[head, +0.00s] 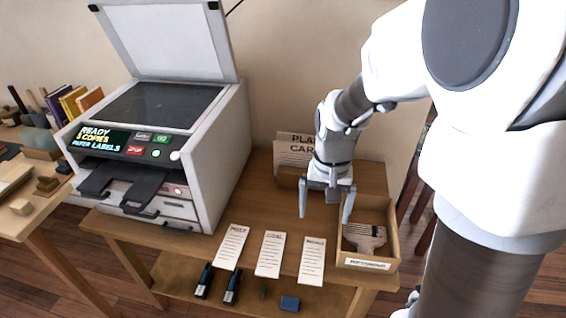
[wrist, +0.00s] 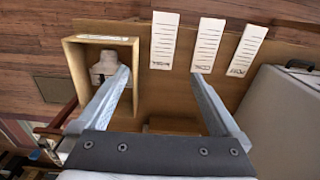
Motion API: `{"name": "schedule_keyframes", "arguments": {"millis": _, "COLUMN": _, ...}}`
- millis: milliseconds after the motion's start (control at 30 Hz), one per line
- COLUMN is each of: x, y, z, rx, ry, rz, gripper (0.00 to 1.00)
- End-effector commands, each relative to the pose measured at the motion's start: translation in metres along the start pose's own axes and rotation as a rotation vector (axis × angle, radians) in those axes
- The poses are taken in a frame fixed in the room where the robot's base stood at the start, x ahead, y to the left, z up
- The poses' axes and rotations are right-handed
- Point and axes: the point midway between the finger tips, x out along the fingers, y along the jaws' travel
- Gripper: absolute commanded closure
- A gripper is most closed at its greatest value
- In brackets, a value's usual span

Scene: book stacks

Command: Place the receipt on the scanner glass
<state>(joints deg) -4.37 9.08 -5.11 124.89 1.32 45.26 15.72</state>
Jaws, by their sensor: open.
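The scanner glass (head: 155,103) is the dark pane on top of a white copier at the left, with its lid raised. Three white printed slips lie side by side at the table's front edge: left (head: 232,247), middle (head: 269,254) and right (head: 311,260). Their headings are too small to tell surely which is the receipt. My gripper (head: 325,208) is open and empty above the table, behind the right slip and left of the wooden box. In the wrist view, the right slip (wrist: 164,40) lies beyond the space between my fingers.
An open wooden box (head: 394,240) at the right holds a pale, dark-striped object (head: 364,238). A placard (head: 292,152) stands behind my gripper. The copier (head: 222,150) stands left of the slips. A lower shelf holds staplers (head: 232,285) and a blue item (head: 290,303).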

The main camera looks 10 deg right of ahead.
Motion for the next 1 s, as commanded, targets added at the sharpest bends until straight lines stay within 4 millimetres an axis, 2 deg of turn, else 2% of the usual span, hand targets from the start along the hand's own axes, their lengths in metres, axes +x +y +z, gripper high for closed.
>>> {"name": "schedule_keyframes", "arguments": {"millis": 233, "x": 0.019, "y": 0.0, "z": -0.002, "rx": 0.011, "ry": -0.016, "rz": 0.008, "gripper": 0.0}}
{"name": "schedule_keyframes", "arguments": {"millis": 600, "x": 0.099, "y": 0.0, "z": 0.0, "rx": 0.011, "ry": -0.018, "rz": 0.008, "gripper": 0.0}}
{"name": "schedule_keyframes", "arguments": {"millis": 700, "x": 0.115, "y": 0.0, "z": 0.0, "rx": 0.011, "ry": -0.016, "rz": 0.007, "gripper": 0.0}}
{"name": "schedule_keyframes", "arguments": {"millis": 1000, "x": 0.134, "y": 0.0, "z": 0.0, "rx": 0.01, "ry": -0.013, "rz": 0.007, "gripper": 0.0}}
